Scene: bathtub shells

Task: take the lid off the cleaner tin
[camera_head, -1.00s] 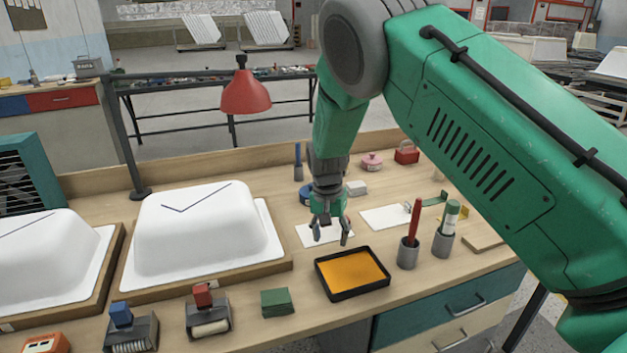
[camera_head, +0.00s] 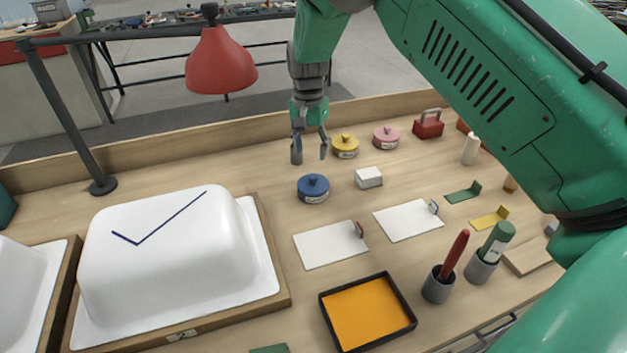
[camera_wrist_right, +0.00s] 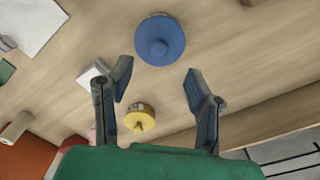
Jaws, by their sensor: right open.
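Three round lidded tins with knobs stand at the back of the bench: a blue tin (camera_head: 313,190), a yellow tin (camera_head: 345,148) and a pink tin (camera_head: 386,138). I cannot read which one is the cleaner tin. All three lids look seated. My right gripper (camera_head: 310,153) is open and empty, pointing down above the bench just behind the blue tin. In the right wrist view the blue tin (camera_wrist_right: 160,40) lies beyond the open fingertips, and the yellow tin (camera_wrist_right: 139,117) shows between the fingers. My left gripper is not in view.
A white block (camera_head: 369,178) sits right of the blue tin. White cards (camera_head: 330,245), a tray with an orange pad (camera_head: 368,313) and two cups with tools lie in front. A white tub shell (camera_head: 170,250) fills the left. A red lamp (camera_head: 218,62) hangs at the back.

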